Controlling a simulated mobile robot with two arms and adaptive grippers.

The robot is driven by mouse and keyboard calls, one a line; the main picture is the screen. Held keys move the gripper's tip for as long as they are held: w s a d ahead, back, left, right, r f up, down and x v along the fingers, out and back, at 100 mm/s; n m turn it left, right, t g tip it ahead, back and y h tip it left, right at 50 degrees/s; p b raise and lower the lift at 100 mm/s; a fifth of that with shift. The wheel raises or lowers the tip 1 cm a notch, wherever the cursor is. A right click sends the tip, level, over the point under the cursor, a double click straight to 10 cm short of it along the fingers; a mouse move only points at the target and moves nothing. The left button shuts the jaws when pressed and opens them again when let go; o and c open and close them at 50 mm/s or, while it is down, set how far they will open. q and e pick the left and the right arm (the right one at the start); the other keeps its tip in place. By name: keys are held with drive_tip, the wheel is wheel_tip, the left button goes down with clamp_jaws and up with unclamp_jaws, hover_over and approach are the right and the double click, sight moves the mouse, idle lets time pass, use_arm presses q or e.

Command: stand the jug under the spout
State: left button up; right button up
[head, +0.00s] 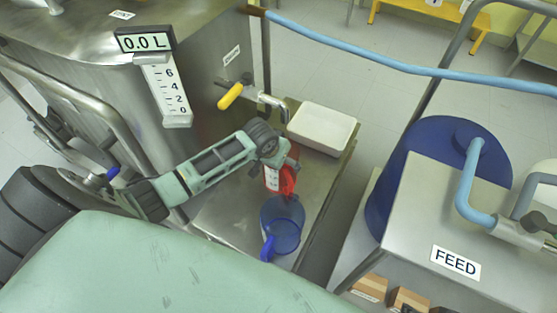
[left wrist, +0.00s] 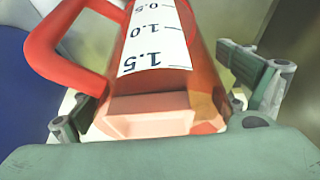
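A red see-through jug (head: 272,180) with a white scale and a red handle (head: 288,181) is below my left gripper (head: 268,143) in the head view. In the left wrist view the red jug (left wrist: 150,90) lies between the fingers of my left gripper (left wrist: 160,105); whether they press on it is unclear. Its upper part is hidden by the gripper in the head view, and I cannot tell whether it touches the bench. The metal spout (head: 272,102) is just behind the gripper, beside a yellow valve handle (head: 230,96). My right gripper is not in view.
A blue jug (head: 283,226) stands on the metal bench (head: 225,213) in front of the red jug. A white tray (head: 322,127) sits behind right. A steel tank (head: 85,70) reads 0.0 L. A blue drum (head: 400,185) and FEED table (head: 430,220) are right.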

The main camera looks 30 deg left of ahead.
use_arm(q)
drive_tip(key=shift+o, duration=0.3)
drive_tip(key=p+v, duration=0.4)
drive_tip(key=v, duration=0.8)
drive_tip(key=shift+r, duration=0.2)
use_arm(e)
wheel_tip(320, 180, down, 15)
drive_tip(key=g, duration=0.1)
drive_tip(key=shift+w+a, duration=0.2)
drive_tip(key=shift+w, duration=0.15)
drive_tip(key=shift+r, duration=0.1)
